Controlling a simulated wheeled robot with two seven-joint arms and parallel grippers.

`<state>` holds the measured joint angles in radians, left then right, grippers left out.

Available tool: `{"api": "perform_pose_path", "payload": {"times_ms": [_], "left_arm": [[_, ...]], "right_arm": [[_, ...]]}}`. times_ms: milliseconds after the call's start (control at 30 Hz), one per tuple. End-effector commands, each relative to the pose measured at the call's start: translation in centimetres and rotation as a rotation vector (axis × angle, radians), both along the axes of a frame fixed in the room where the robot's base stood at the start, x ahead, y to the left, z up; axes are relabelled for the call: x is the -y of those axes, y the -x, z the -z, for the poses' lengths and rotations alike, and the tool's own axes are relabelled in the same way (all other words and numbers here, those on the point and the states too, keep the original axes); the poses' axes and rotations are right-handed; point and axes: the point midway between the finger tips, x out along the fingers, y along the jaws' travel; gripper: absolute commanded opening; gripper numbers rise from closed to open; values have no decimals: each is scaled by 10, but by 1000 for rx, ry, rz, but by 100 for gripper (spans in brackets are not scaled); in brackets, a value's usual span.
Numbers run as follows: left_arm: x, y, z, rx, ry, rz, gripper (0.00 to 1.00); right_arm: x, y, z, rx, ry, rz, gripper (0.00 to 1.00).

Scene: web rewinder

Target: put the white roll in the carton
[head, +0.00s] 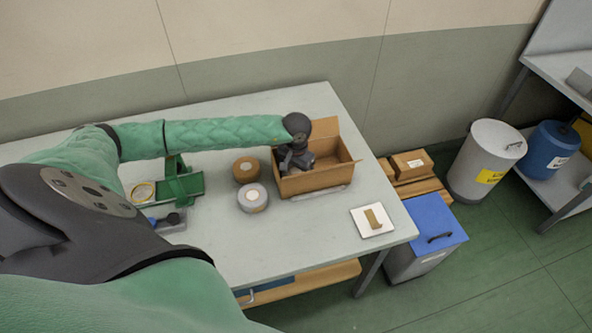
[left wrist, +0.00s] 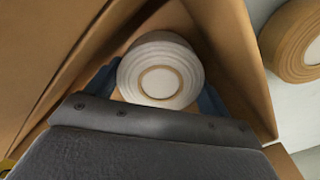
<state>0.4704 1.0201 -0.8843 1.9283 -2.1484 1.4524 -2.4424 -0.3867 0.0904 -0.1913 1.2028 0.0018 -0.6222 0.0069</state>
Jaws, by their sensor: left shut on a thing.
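The open brown carton (head: 318,181) stands on the grey table, its flaps up. My left gripper (head: 291,166) reaches down into it at its left side. In the left wrist view the white roll (left wrist: 160,72) sits between my two blue-grey fingers, inside the carton walls (left wrist: 236,50). My left gripper is shut on the roll. Whether the roll touches the carton floor is not clear. In the head view my gripper and the carton hide the white roll. My right gripper is in neither view.
A brown roll (head: 246,169) and a grey roll (head: 253,197) stand left of the carton. A green tape dispenser (head: 182,182) is further left. A white plate with a tan block (head: 373,219) lies at the right front. A blue-lidded bin (head: 434,224) stands beyond the table edge.

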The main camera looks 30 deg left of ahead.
Motion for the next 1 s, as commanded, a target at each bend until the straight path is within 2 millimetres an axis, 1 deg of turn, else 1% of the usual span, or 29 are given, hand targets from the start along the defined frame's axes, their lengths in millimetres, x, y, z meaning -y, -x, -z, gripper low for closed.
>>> {"api": "perform_pose_path", "payload": {"times_ms": [400,433,467,867,1000], "left_arm": [[0,0,2,1,0,0,53],[0,0,2,0,0,0,87],[0,0,2,0,0,0,90],[0,0,1,0,0,0,90],[0,0,-2,0,0,0,90]], "right_arm": [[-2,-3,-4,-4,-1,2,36],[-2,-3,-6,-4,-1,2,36],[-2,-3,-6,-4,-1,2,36],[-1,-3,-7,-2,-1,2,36],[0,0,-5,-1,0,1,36]]}}
